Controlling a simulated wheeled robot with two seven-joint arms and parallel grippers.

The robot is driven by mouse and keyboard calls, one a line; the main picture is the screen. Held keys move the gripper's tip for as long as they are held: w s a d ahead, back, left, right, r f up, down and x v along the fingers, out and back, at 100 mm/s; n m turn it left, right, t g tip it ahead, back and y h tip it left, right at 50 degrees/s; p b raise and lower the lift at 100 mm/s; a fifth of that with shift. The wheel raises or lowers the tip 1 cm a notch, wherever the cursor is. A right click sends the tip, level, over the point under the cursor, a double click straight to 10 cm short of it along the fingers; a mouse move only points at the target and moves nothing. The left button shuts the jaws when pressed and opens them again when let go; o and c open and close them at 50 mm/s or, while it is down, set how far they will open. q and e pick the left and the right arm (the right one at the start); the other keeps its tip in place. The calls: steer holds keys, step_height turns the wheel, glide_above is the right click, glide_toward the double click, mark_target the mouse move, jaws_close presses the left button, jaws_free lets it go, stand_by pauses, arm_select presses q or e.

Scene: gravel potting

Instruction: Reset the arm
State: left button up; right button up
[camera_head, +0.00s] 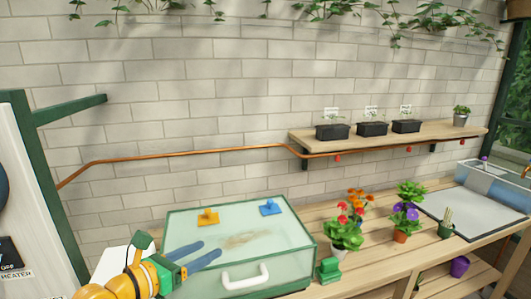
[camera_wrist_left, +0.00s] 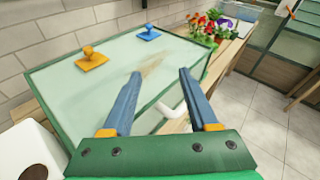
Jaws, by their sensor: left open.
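My left gripper (camera_head: 202,255) comes in from the lower left in the head view, with a yellow arm, green body and blue fingers. In the left wrist view its two blue fingers (camera_wrist_left: 159,88) are spread apart with nothing between them. They are over or in front of a green-framed box with a pale glass top (camera_head: 188,230); I cannot tell whether they touch it. The box has a white handle (camera_head: 245,277) on its front. A brownish smudge (camera_head: 238,240) marks the glass. My right gripper is not in view.
On the box top are a yellow knobbed piece (camera_head: 208,216) and a blue one (camera_head: 270,208). Several potted flowers (camera_head: 345,233) and a green object (camera_head: 329,269) stand right of the box. A grey mat (camera_head: 455,212) lies farther right. Black planters (camera_head: 332,132) sit on a wall shelf.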

arm_select(q)
steer(key=s+d+r+n+t+h, duration=0.2)
steer(key=d+r+n+t+h, duration=0.15)
steer(key=r+n, duration=0.2)
steer(key=s+a+r+n+t+y, duration=0.2)
steer(key=a+n+t+y, duration=0.35)
steer(key=n, duration=0.55)
steer(key=s+a+f+n+g+y, duration=0.35)
steer(key=f+n+y, duration=0.25)
steer(key=f+n, duration=0.25)
steer(key=s+a+f+n+g+y, duration=0.25)
steer(key=a+f+n+y, duration=0.35)
steer(key=n, duration=0.4)
steer(key=s+d+f+n+g+h, duration=0.2)
steer(key=s+d+f+g+h, duration=0.15)
steer(key=s+f+g, duration=0.4)
steer(key=s+d+f+n+g+h, duration=0.2)
steer(key=s+d+f+g, duration=0.3)
steer(key=s+f, duration=0.55)
step_height(320, 180, down, 16)
steer(key=s, duration=0.3)
steer(key=s+a+f+g, duration=0.2)
steer(key=s+f, duration=0.7)
steer(key=s, duration=0.2)
steer(key=shift+s+f, duration=0.2)
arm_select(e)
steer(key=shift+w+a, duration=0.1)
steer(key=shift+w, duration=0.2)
